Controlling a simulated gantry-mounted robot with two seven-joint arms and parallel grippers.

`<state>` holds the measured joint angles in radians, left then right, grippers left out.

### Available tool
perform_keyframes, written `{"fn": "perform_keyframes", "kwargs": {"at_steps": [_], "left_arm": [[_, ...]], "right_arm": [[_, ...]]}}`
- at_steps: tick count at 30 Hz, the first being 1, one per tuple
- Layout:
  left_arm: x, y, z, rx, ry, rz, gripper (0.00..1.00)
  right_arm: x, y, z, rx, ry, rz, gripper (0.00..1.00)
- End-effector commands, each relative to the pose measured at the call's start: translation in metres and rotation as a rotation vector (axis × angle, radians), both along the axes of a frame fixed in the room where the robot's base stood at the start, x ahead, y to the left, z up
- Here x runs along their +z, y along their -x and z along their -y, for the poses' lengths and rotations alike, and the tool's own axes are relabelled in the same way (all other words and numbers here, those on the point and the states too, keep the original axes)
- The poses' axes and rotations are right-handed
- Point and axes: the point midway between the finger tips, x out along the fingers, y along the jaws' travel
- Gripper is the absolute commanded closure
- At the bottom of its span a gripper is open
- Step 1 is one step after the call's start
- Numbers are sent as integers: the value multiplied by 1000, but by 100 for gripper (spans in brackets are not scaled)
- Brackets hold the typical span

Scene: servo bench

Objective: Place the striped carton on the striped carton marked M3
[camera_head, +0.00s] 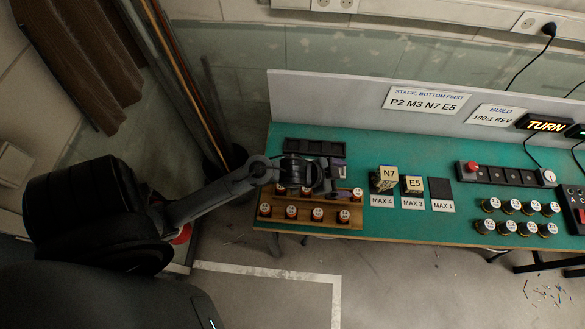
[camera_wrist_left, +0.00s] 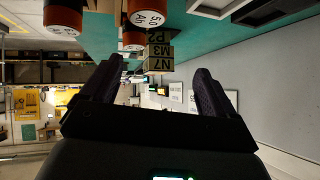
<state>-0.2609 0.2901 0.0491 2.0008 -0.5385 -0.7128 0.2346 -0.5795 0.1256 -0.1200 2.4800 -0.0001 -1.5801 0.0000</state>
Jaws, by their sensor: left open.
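The carton marked N7 (camera_head: 389,174) is the top of a stack on the pad labelled MAX 4. In the left wrist view, which is upside down, the stack reads N7 (camera_wrist_left: 160,64), M3 (camera_wrist_left: 159,50) and P2 (camera_wrist_left: 157,36), so N7 rests on M3 and P2 is lowest. The head view shows dark bands on the stack's side. My left gripper (camera_head: 330,180) is left of the stack, open and empty. In its wrist view, the stack shows beyond the gap between the fingers (camera_wrist_left: 159,70). My right gripper is not in view.
The carton marked E5 (camera_head: 414,184) is on the MAX 3 pad; the MAX 1 pad (camera_head: 441,188) is empty. A wooden rack (camera_head: 338,222) of several round parts lies below my left gripper. A sign (camera_head: 426,100) reads P2 M3 N7 E5. Several cylinders (camera_head: 520,216) stand right.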

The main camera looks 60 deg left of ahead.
Motion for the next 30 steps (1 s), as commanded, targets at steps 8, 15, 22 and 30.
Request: {"fn": "perform_keyframes", "kwargs": {"at_steps": [8, 15, 22, 30], "left_arm": [[10, 116, 14, 240, -90, -346, 11], [25, 182, 23, 311, -61, -558, 11], [28, 191, 25, 319, -54, -592, 11], [32, 190, 25, 319, -55, -591, 11]], "right_arm": [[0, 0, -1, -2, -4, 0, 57], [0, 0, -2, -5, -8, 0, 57], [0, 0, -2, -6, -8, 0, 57], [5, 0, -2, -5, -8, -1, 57]]}}
